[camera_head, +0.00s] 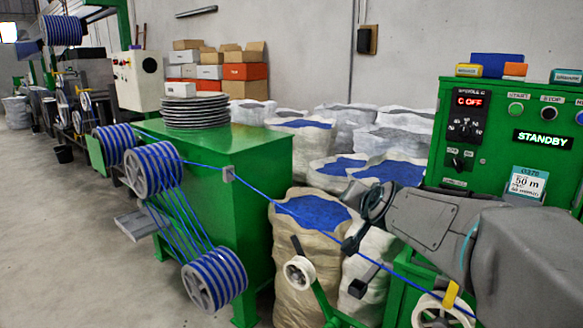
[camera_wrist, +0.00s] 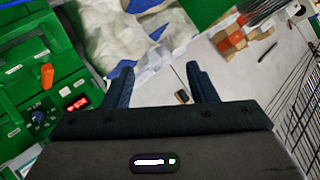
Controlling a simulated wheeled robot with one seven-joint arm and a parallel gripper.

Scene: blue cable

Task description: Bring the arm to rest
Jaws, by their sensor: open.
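My gripper (camera_head: 354,264) hangs at the end of my grey arm, which reaches in from the right in the head view. In the wrist view, its two dark fingers (camera_wrist: 160,70) stand apart with nothing between them. The blue cable (camera_head: 285,205) runs from the striped reels down to the right, past a small guide. It crosses my gripper's area in the head view; whether it touches the fingers I cannot tell.
A green control cabinet (camera_head: 459,130) reading STANDBY stands behind my arm at right. Large sacks (camera_head: 300,262) of blue material stand near my gripper. A green machine body (camera_head: 235,215) carries stacked discs (camera_head: 205,111). Grey floor (camera_head: 90,270) is clear at lower left.

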